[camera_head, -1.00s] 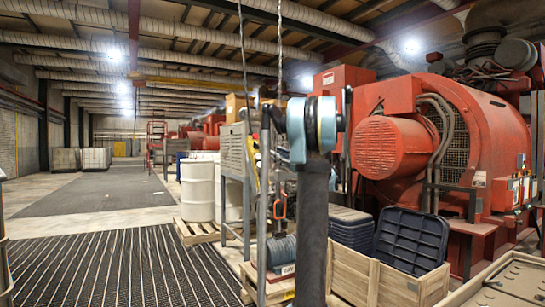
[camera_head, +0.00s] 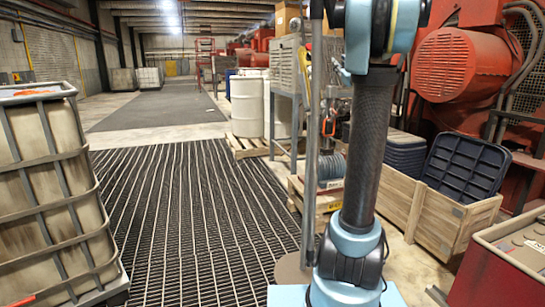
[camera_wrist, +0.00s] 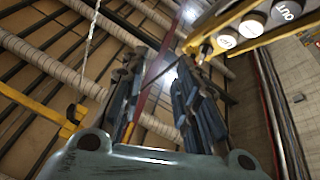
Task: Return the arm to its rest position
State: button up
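My arm stands upright in the head view, with a dark tube between light-blue joints. Its upper end runs out of the top of the picture, so my gripper is not seen there. In the wrist view my gripper (camera_wrist: 158,70) points up toward the ceiling. Its two dark jointed fingers stand apart, with nothing between them.
A caged tank (camera_head: 52,190) stands close at left. White drums (camera_head: 247,104) stand on a pallet in the middle. A wooden crate (camera_head: 452,228) with a dark-blue tray (camera_head: 465,167) and a red engine (camera_head: 460,65) are at right. The ribbed floor mat (camera_head: 180,215) is clear.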

jog(key=s+f+m+g+h, duration=0.95)
jog(key=s+f, duration=0.85)
jog(key=f, duration=0.5)
jog(key=s+a+f+n+g+y, duration=0.1)
jog(key=s+a+f+g, duration=0.2)
jog(key=s+f, duration=0.5)
jog(key=s+a+f+n+g+y, duration=0.1)
jog(key=s+a+f+g, duration=0.2)
jog(key=s+f, duration=0.5)
jog(key=s+a+f+n+g+y, duration=0.1)
jog(key=s+a+f+g, duration=0.3)
jog(key=s+f, duration=0.4)
jog(key=s+a+y, duration=0.1)
jog(key=s, duration=0.4)
jog(key=shift+f, duration=0.25)
jog(key=shift+w+f, duration=0.2)
jog(key=shift+w, duration=0.2)
